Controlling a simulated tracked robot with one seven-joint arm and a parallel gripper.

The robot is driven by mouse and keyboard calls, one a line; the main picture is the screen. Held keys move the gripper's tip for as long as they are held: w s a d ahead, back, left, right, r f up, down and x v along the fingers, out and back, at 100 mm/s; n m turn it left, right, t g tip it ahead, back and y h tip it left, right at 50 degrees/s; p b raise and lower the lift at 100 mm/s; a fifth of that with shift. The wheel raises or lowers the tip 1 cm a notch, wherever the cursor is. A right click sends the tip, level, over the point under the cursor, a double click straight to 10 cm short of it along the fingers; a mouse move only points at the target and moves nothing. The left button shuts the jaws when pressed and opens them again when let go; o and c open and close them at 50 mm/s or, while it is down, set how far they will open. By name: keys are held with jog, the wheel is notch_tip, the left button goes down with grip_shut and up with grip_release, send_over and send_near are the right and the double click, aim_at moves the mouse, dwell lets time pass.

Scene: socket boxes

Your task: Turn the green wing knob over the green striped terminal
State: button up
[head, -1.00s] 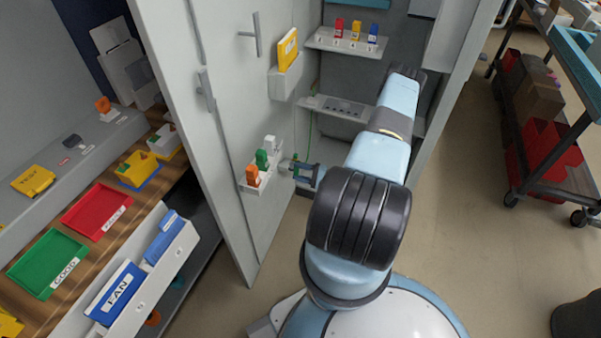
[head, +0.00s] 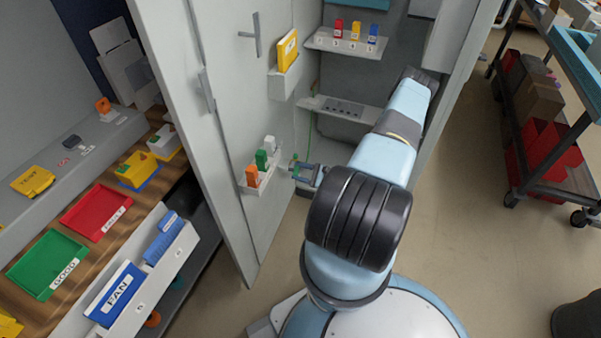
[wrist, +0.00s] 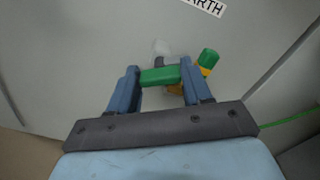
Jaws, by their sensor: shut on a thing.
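The green wing knob (wrist: 160,76) shows in the wrist view as a green bar lying nearly level between the fingers. My gripper (wrist: 160,80) has its two blue fingers shut on the knob's ends. A green and yellow striped piece (wrist: 207,62), which looks like the green striped terminal, stands tilted just right of the right finger. Its lower end is hidden by the finger. In the head view my gripper (head: 300,170) is at the cabinet's lower inside, right of the door tray; the knob is too small to make out clearly there.
An EARTH label (wrist: 205,4) is on the grey panel. Brown and grey parts sit behind the knob. A green wire (wrist: 285,124) runs at the right. A door tray (head: 262,183) with orange, green and white pieces is close left of my gripper. A shelf (head: 345,110) is above.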

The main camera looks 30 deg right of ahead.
jog(key=shift+d+m, duration=0.1)
jog(key=shift+m, duration=1.4)
jog(key=o, duration=1.1)
jog(key=shift+c, duration=0.2)
jog(key=v, duration=1.3)
jog(key=shift+s+d, duration=0.25)
jog(key=shift+s, duration=0.05)
jog(key=shift+c, duration=0.3)
